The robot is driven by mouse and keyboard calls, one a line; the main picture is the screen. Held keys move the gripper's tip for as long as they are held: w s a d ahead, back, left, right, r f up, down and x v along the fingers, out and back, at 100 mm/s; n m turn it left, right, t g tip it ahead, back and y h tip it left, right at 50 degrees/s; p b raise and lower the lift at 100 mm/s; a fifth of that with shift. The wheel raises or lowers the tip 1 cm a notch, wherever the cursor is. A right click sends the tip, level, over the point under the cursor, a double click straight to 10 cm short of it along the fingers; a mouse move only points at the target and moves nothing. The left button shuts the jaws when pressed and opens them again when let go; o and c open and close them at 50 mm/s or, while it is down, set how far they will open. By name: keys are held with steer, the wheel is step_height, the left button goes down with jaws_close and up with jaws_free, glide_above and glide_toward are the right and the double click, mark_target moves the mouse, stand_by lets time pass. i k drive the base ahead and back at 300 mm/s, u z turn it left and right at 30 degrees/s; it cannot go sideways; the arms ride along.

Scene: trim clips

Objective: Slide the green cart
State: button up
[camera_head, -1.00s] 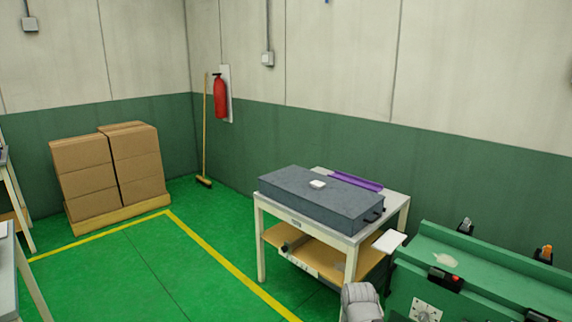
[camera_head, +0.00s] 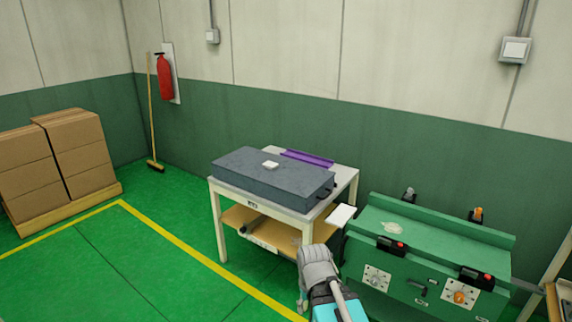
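The green cart (camera_head: 425,262) stands at the right against the wall. It has a raised back ledge, and white plates with knobs and dark clamp-like parts with red marks on its front. A pale patch (camera_head: 393,229) lies on its top. My arm shows at the bottom centre, grey and turquoise, in front of the gap between the cart and the white table. Its grey end part (camera_head: 317,262) is beside the cart's left end; I cannot tell whether it touches. Gripper fingers cannot be made out.
A white table (camera_head: 345,178) left of the cart carries a dark slab (camera_head: 262,178), a small white block (camera_head: 270,165) and a purple strip (camera_head: 307,158). Stacked cartons (camera_head: 75,150) stand on a pallet at the left. A broom (camera_head: 152,120) and extinguisher (camera_head: 164,77) are by the corner. Green floor at left is clear.

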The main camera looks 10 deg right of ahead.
mark_target(442, 253)
steer(key=z, duration=1.25)
